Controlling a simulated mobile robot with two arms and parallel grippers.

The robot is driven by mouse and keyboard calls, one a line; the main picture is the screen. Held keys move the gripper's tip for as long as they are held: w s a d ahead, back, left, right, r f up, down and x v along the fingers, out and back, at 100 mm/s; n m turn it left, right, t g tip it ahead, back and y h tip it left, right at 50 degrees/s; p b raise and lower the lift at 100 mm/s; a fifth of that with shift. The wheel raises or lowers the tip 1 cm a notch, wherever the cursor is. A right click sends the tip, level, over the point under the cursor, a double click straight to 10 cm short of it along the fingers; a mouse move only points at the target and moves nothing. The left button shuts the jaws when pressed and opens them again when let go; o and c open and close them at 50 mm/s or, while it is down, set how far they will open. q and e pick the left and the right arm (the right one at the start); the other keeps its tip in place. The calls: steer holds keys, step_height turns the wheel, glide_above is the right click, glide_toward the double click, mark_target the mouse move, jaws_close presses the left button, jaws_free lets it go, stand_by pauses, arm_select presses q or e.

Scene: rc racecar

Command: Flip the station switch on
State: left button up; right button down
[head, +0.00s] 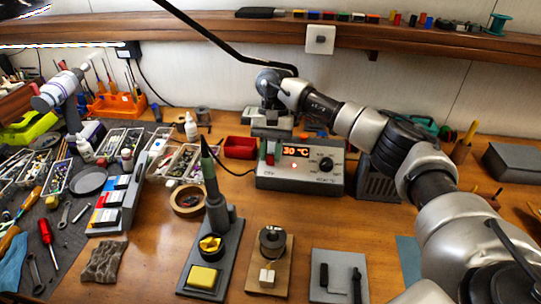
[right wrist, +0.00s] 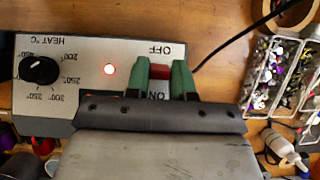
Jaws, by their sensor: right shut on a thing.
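The soldering station (head: 306,179) is a grey box at the back middle of the bench. Its display (head: 296,151) shows a red "30 °C", and a small red light (right wrist: 110,70) glows on its front. The red switch (right wrist: 159,71) sits between the OFF and ON labels. My right gripper (head: 267,153) reaches down over the station's left end. In the right wrist view its green fingertips (right wrist: 162,77) are shut on the switch, one on each side. The gripper partly covers the ON label, and the switch's exact tilt is hard to tell. My left gripper is not in view.
The heat knob (right wrist: 41,70) is beside the light. Parts trays (head: 182,160) are close on the left. Bare wood lies in front.

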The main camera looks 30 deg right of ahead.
stand_by(0.4)
steer(key=c, duration=1)
jaws_free()
steer(key=shift+o, duration=0.2)
steer(key=b+v, duration=0.1)
steer(key=v, duration=0.4)
steer(key=shift+f, duration=0.1)
steer(key=p+v, duration=0.1)
steer(key=v, duration=0.5)
steer(key=shift+p, duration=0.3)
